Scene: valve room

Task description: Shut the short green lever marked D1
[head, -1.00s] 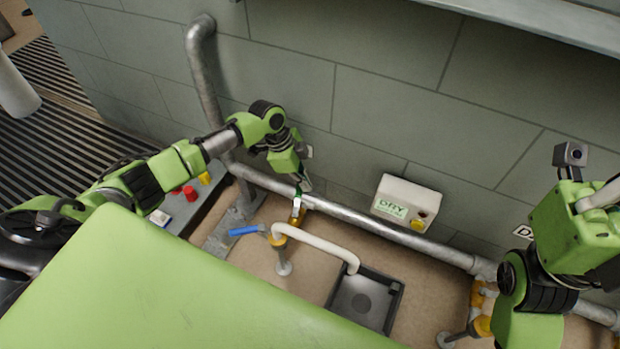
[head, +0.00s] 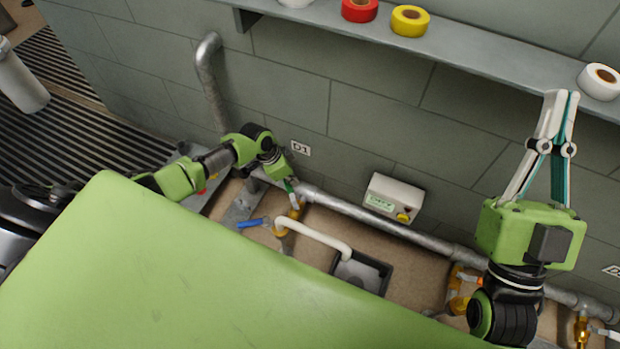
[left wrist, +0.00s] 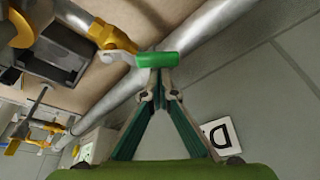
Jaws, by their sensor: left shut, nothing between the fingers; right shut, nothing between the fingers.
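The short green lever (left wrist: 158,60) has a green sleeve on a metal arm from a yellow valve body (left wrist: 112,39) on the grey pipe. In the left wrist view it lies across the tips of my left gripper (left wrist: 157,76). The tips are shut with nothing between them, at or against the sleeve; contact is hard to tell. In the head view my left gripper (head: 293,190) hides most of the lever. The D1 plate (head: 301,149) is on the wall just above. My right gripper (head: 562,95) is shut and empty, pointing up before the shelf at right.
A blue-handled lever (head: 250,223) and a white curved spout (head: 312,234) over a dark drain box (head: 374,271) are close by. A white DRY box (head: 394,198) is on the wall. Tape rolls, one yellow (head: 409,20), stand on the shelf (head: 470,48). Another yellow valve (head: 459,290) is at right.

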